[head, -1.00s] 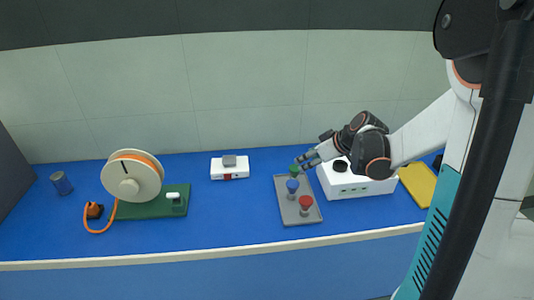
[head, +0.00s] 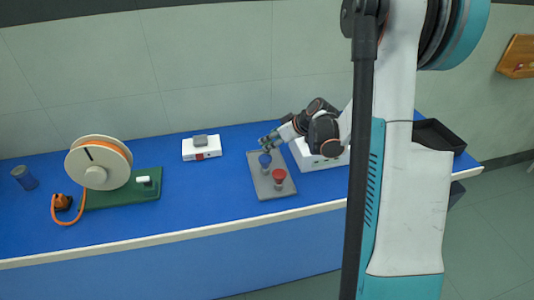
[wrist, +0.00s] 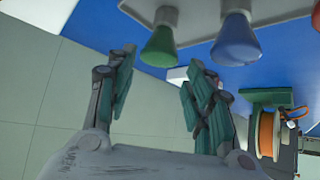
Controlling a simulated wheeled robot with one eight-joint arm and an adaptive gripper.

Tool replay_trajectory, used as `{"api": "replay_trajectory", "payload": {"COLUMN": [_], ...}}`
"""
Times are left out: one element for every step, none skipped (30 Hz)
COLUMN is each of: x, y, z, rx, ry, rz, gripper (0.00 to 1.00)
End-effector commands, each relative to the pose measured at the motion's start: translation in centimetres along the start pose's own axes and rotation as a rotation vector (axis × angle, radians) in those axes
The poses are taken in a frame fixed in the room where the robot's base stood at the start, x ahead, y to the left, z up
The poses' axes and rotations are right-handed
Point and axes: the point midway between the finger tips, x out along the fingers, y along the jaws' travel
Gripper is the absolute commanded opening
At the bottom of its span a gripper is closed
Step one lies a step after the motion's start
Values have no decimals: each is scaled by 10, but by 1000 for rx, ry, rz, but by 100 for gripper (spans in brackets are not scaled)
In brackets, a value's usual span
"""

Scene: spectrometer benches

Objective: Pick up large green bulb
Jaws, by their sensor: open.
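The large green bulb (wrist: 160,47) shows at the top of the wrist view, narrow end toward the grey tray (wrist: 200,24). It is just beyond my open fingers and not between them. The blue bulb (wrist: 236,42) is to its right. In the head view, my gripper (head: 268,141) is over the back left of the grey tray (head: 263,190), close to the blue bulb (head: 265,160). The green bulb cannot be made out there, as my gripper covers that spot. In the wrist view my gripper (wrist: 160,82) is open and empty.
A red bulb (head: 278,177) stands at the tray's front. A white box (head: 307,159) is right of the tray, partly behind my arm. Blue bench is clear between spool and tray.

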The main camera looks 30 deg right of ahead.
Motion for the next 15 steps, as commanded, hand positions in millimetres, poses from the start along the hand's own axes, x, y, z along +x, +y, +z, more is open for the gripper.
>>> {"api": "replay_trajectory", "payload": {"x": [7, 10, 16, 21, 26, 32, 36, 40, 44, 46, 47, 48, 48, 48, 47], "y": [0, 1, 2, 2, 2, 3, 2, 2, 2, 2, 3, 3, 3, 3, 3], "z": [2, 3, 5, 6, 7, 8, 7, 7, 6, 6, 6, 6, 5, 5, 5], "rx": [-1, -1, -1, -1, -2, -2, -2, -2, -1, -1, -1, -1, 0, 0, 0], "ry": [0, 0, 0, 0, 0, 0, 0, -1, -1, -1, -1, -1, -1, -1, -1], "rz": [-1, -1, -1, -1, -1, -1, -2, -2, -2, -1, -1, 0, 0, 0, 0], "gripper": [48, 48, 48, 48, 48, 48, 48, 48, 48, 48, 48, 48, 48, 48, 48]}}
